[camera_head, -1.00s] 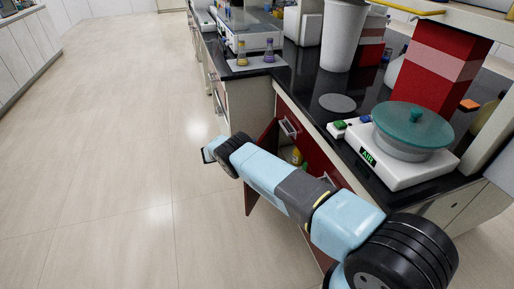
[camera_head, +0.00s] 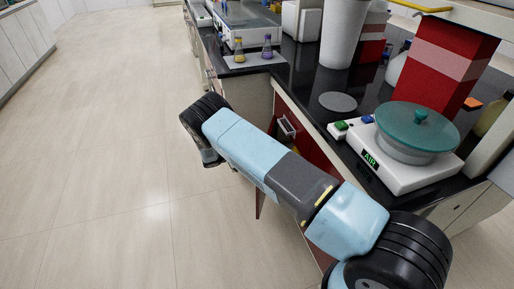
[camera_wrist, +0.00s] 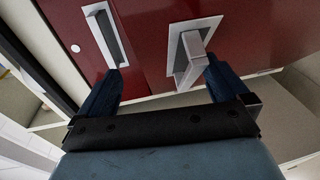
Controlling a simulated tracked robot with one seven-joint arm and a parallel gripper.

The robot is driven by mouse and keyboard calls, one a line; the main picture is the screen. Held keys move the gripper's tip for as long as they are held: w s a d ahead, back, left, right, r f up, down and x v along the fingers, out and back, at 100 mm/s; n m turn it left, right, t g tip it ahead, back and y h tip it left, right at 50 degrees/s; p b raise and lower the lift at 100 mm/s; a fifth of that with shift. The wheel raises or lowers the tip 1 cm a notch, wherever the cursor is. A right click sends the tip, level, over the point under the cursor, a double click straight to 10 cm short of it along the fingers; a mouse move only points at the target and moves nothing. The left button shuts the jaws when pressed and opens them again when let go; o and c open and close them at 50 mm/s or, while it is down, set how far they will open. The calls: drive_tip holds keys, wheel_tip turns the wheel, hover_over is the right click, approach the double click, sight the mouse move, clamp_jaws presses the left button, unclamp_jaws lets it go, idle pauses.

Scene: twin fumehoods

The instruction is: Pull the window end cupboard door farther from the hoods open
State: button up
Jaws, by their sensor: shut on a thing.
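The red cupboard front (camera_head: 318,150) is under the black bench top, with a silver handle (camera_head: 286,127) in view. Below my arm a strip of red door (camera_head: 260,203) stands out from the cupboard; my arm hides most of it. The wrist view shows red panels (camera_wrist: 152,30) with two silver handles. The left handle (camera_wrist: 105,35) is by the left fingertip. The right handle (camera_wrist: 190,58) juts out between the fingers, close to the right one. In the head view my gripper (camera_head: 210,155) is mostly hidden behind my wrist.
The tiled floor (camera_head: 110,170) to the left is clear.

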drive_tip(key=s+r, duration=0.2)
drive_tip(key=r, duration=0.1)
drive_tip(key=s+r+m+h, duration=0.1)
drive_tip(key=s+r, duration=0.2)
drive_tip(key=r, duration=0.1)
drive_tip(key=s+r+h, duration=0.1)
drive_tip(key=s+r, duration=0.2)
drive_tip(key=shift+d+r+g, duration=0.25)
drive_tip(key=shift+d+g, duration=0.05)
drive_tip(key=c, duration=0.6)
drive_tip(key=shift+w+d+f, duration=0.1)
drive_tip(key=shift+d+f, duration=0.1)
drive_tip(key=shift+f, duration=0.2)
drive_tip(key=shift+w+d+f, duration=0.1)
drive_tip(key=shift+d+f, duration=0.05)
drive_tip(key=shift+f, duration=0.25)
